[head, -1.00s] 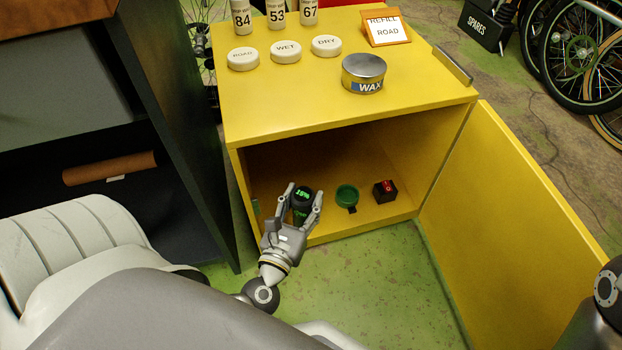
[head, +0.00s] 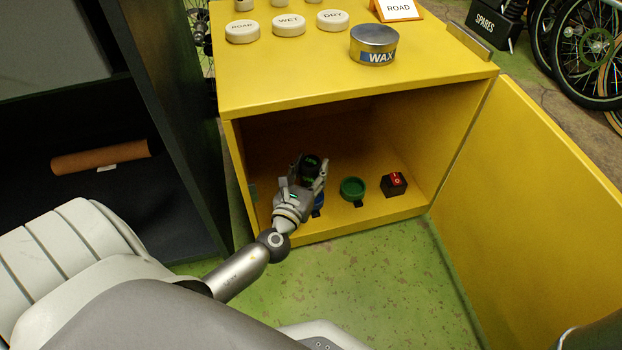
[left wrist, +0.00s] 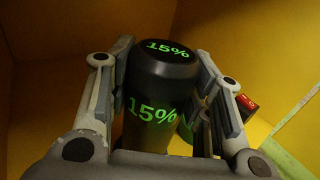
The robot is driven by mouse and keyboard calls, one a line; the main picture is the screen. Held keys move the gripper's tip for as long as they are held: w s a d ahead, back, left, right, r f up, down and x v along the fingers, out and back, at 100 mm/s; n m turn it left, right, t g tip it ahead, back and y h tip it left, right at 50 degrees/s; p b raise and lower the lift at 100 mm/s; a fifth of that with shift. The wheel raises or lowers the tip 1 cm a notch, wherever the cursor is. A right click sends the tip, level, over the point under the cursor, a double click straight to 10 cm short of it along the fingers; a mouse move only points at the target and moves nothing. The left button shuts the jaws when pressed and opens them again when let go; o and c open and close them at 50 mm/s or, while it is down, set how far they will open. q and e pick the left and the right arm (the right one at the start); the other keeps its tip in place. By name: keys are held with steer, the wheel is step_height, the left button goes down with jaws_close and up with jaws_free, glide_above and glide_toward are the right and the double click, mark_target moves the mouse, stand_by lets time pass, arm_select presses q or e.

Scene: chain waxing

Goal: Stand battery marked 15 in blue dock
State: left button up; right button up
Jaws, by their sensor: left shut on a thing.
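The black battery marked 15% in green (left wrist: 156,100) stands between the fingers of my left gripper (head: 312,175), which is shut on it. Its dark top (head: 312,160) shows in the head view, inside the yellow cabinet. A blue dock (head: 319,200) shows in part just below and behind the gripper; whether the battery touches or sits in it is hidden. In the left wrist view the battery is upright between the fingers. My right gripper is not in view.
A green dock (head: 353,188) and a black box with a red switch (head: 394,184) stand to the right on the cabinet floor. The cabinet walls (head: 243,180) and the open door (head: 530,190) bound the space. A wax tin (head: 373,45) stands on top.

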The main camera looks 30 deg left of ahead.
arm_select(q)
steer(key=shift+w+a+f+b, duration=0.1)
steer(key=shift+w+f+b, duration=0.05)
steer(key=shift+f+b, duration=0.6)
steer(key=shift+w+f+b, duration=0.1)
steer(key=shift+f+b, duration=0.4)
steer(key=shift+f, duration=0.4)
steer(key=shift+f+b, duration=0.35)
steer(key=shift+f, duration=0.1)
steer(key=o, duration=1.4)
steer(key=shift+o, duration=0.2)
